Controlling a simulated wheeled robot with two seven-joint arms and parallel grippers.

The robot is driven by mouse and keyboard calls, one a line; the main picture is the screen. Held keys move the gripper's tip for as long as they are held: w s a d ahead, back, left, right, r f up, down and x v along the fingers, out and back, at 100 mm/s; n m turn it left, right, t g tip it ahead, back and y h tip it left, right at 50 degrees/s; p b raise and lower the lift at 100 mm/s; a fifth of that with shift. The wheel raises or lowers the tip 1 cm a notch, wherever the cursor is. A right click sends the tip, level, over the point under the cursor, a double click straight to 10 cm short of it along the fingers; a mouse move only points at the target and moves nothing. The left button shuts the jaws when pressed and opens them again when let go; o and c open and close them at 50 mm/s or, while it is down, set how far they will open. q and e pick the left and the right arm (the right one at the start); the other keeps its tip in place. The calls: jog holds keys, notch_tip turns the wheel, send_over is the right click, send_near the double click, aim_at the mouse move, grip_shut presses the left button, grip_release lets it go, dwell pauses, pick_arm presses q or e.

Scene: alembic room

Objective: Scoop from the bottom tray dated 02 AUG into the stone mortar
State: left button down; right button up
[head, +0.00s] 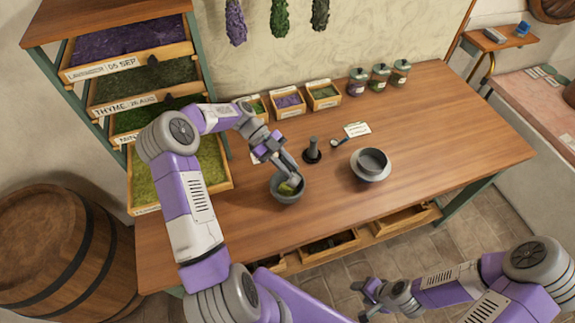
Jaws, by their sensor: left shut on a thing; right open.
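The bottom tray (212,186) of the left rack is pulled forward and holds yellow-green herb. Its label is cut off by the view and my arm, so its date cannot be read. The stone mortar (288,199) is a dark grey bowl near the table's front left. My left gripper (283,162) is shut on a grey scoop (291,182), above and inside the mortar's mouth. Yellow-green stuff shows at the scoop's end; whether it lies in the scoop or the mortar I cannot tell. My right gripper (370,298) is open and empty, low in front of the table.
A dark pestle (312,152) stands just right of the mortar. A grey dish on a round base (371,162) is further right. A small spoon (338,142), a card (357,129), small herb boxes (290,112) and jars (379,77) stand behind. The table's right side is clear.

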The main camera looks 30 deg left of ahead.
pick_arm(q)
jog(key=shift+r, duration=0.7)
jog(key=y, duration=0.3)
jog(key=shift+r+y+b, duration=0.3)
jog(key=shift+y+b, duration=0.1)
jog(key=y, duration=0.3)
jog(key=shift+d+r, duration=0.2)
jog(key=shift+r, duration=0.05)
jog(key=y, duration=0.2)
jog(key=y+b, duration=0.1)
jog(key=n+y, duration=0.1)
jog(key=y, duration=0.1)
jog(key=shift+a+r+y, duration=0.2)
jog(key=shift+r+y, duration=0.1)
jog(key=shift+r, duration=0.1)
